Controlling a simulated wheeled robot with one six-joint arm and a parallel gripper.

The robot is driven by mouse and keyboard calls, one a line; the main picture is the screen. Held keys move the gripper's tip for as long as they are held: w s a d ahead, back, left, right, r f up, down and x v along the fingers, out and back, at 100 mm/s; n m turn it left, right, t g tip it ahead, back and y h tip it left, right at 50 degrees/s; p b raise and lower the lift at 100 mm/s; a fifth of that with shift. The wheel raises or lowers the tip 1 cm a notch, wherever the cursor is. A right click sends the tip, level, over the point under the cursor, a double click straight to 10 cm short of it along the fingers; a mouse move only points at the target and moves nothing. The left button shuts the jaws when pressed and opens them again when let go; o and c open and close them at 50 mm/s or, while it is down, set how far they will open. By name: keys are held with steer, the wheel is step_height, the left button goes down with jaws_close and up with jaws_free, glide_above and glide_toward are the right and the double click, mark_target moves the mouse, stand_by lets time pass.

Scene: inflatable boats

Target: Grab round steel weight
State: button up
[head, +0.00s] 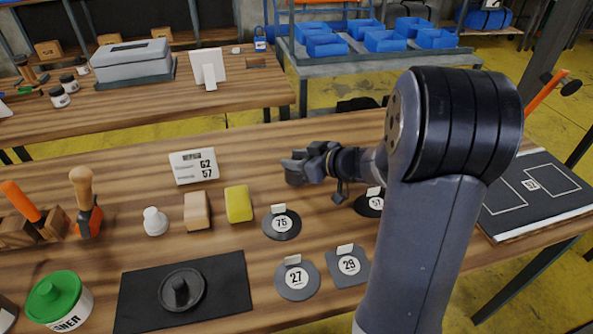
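A dark round weight-like piece with a raised knob (182,291) sits on a black mat (232,272) at the front left; I take it for the steel weight, though its material is not certain. My gripper (297,168) hangs above the middle of the wooden bench, pointing left, well up and to the right of that piece and apart from it. Its fingers are small and dark, and whether they are open or shut does not show. My arm comes in from the right and hides part of the bench.
Round dark plates marked 76 (281,224), 27 (297,281) and 51 (369,204) and a squarish one marked 29 (348,266) lie right of the mat. A yellow block (238,204), tan block (197,211), white knob (155,221) and green-lidded jar (59,301) stand nearby.

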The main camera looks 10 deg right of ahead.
jaws_close()
stand_by(0.3)
steer(key=shift+r, duration=0.15)
